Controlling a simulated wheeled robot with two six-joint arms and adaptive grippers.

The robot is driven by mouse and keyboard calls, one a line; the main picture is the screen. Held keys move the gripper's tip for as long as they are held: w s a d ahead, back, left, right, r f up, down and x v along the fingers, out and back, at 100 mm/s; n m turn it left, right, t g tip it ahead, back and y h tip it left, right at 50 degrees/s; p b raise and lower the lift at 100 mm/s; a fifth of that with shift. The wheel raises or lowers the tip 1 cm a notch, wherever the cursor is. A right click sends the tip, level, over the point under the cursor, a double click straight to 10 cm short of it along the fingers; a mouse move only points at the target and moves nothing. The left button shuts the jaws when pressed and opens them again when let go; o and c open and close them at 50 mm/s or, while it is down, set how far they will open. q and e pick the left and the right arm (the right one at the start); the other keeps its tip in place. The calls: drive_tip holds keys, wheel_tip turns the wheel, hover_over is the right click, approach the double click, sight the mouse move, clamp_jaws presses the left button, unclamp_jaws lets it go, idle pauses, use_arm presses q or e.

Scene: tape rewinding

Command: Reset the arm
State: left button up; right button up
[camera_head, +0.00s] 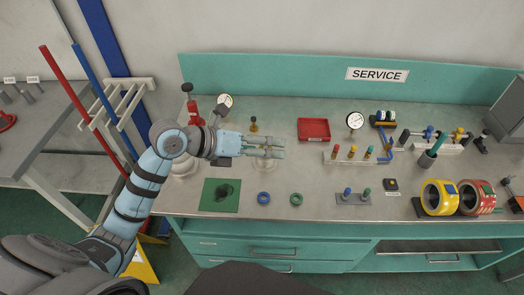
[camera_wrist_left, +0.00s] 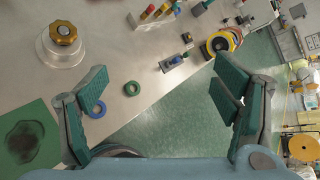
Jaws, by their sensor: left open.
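My left arm (camera_head: 147,180), light blue with dark bands, reaches in from the left over the bench. Its gripper (camera_head: 279,147) is above the grey bench top, behind the blue ring (camera_head: 264,198) and green ring (camera_head: 296,199). In the left wrist view the left gripper (camera_wrist_left: 162,82) has its green-padded fingers wide apart with nothing between them that it grips. My right gripper does not show.
A green mat (camera_head: 230,205) with a dark patch lies at the front left. A red tray (camera_head: 326,125), a dial gauge (camera_head: 355,121) and a rack of coloured pegs (camera_head: 340,158) stand farther back. A gold knob (camera_wrist_left: 63,31) on a pale base shows in the wrist view.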

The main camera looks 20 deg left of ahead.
use_arm(q)
drive_tip(key=shift+s+d+r, duration=0.1)
drive_tip(key=shift+s+r, duration=0.1)
idle(0.3)
